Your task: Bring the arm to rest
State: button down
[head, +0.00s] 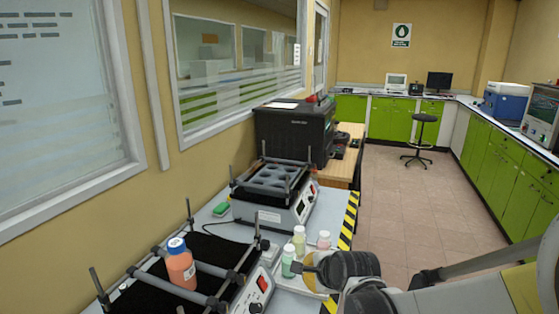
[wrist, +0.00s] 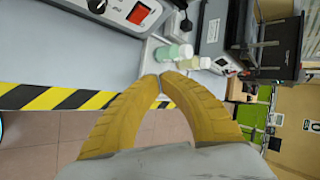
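My gripper (head: 300,268) is over the bench's right edge in the head view, in front of several small bottles. In the wrist view its two yellow fingers (wrist: 159,77) curve together and their tips meet, with nothing seen between them. A green bottle (head: 288,263) with a white cap is right beside the fingertips in the head view; I cannot tell whether they touch. A yellowish bottle (head: 299,241) and a pink bottle (head: 323,241) stand behind it. An orange bottle (head: 181,268) with a blue cap stands on the near black-topped shaker (head: 213,252).
A second shaker (head: 272,190) with a round-holed rack stands farther back, before a large black machine (head: 295,128). Yellow-black tape (head: 349,220) marks the bench edge. The tiled floor (head: 420,215) to the right is open, with a stool (head: 423,140) at the back.

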jog(key=s+d+r+n+h, duration=0.1)
jog(key=s+d+r+n, duration=0.1)
jog(key=s+d+n, duration=0.2)
jog(key=s+d+r+n+g+h, duration=0.1)
jog(key=s+d+r+n, duration=0.2)
jog(key=s+n, duration=0.3)
jog(key=s+d+r+n, duration=0.2)
jog(key=s+d+n, duration=0.2)
jog(key=s, duration=0.9)
jog(key=shift+s+d+r+n+g+h, duration=0.2)
jog(key=shift+d+n+g+h, duration=0.15)
jog(key=shift+n, duration=0.65)
